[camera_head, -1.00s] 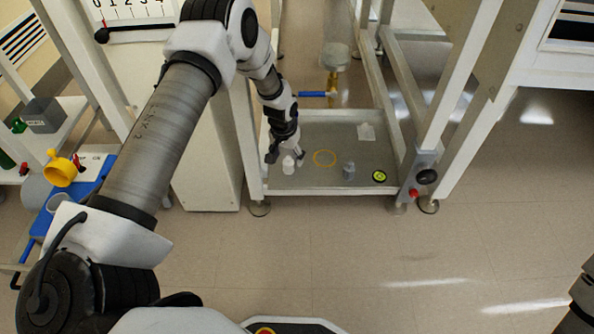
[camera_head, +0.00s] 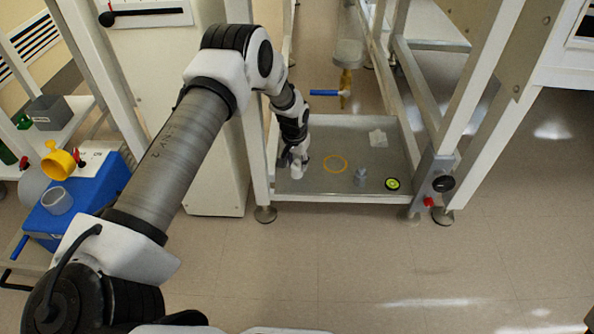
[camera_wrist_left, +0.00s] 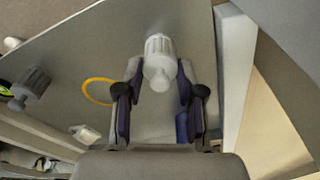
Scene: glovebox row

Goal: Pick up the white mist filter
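The white mist filter (camera_wrist_left: 160,60) is a small ribbed white cylinder with a narrower rounded end. In the head view the white mist filter (camera_head: 297,172) is at the near left of the grey tray (camera_head: 325,182), partly hidden by my gripper. My left gripper (camera_head: 294,160) is low over that corner of the tray. In the left wrist view my left gripper (camera_wrist_left: 160,78) is open, with the filter between its fingertips and a gap showing on each side. My right gripper is not in view.
A grey fitting (camera_head: 361,176), a yellow ring (camera_head: 335,164), a yellow-green disc (camera_head: 392,184) and a small white piece (camera_head: 378,138) lie to the right on the tray. A frame post (camera_head: 256,150) stands close left.

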